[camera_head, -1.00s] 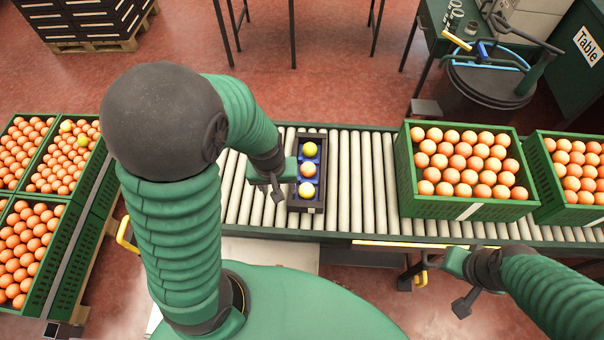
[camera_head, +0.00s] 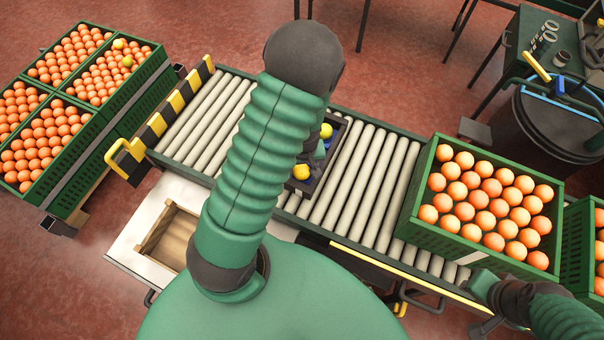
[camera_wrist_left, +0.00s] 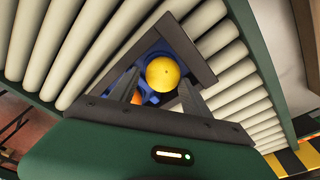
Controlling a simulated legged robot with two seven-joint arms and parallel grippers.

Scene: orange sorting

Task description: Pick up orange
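A small dark tray (camera_head: 341,146) with blue inserts lies on the roller conveyor. In the head view a yellow fruit (camera_head: 326,131) sits at its far end and another yellow fruit (camera_head: 301,172) at its near end. My left gripper (camera_head: 313,152) is over the tray's middle, largely hidden by my arm. In the left wrist view its two fingers (camera_wrist_left: 160,95) are apart and reach into the tray (camera_wrist_left: 182,48). A yellow fruit (camera_wrist_left: 163,73) shows beyond them, and a sliver of the orange (camera_wrist_left: 137,97) shows beside the left finger. My right gripper (camera_head: 487,298) is at the lower right, its fingers unclear.
A green crate of oranges (camera_head: 416,205) stands on the conveyor to the right, with another crate (camera_head: 575,243) beyond it. Several full crates (camera_head: 122,98) stand at the left. Bare rollers (camera_head: 372,180) lie between tray and right crate. A dark drum (camera_head: 550,125) stands at upper right.

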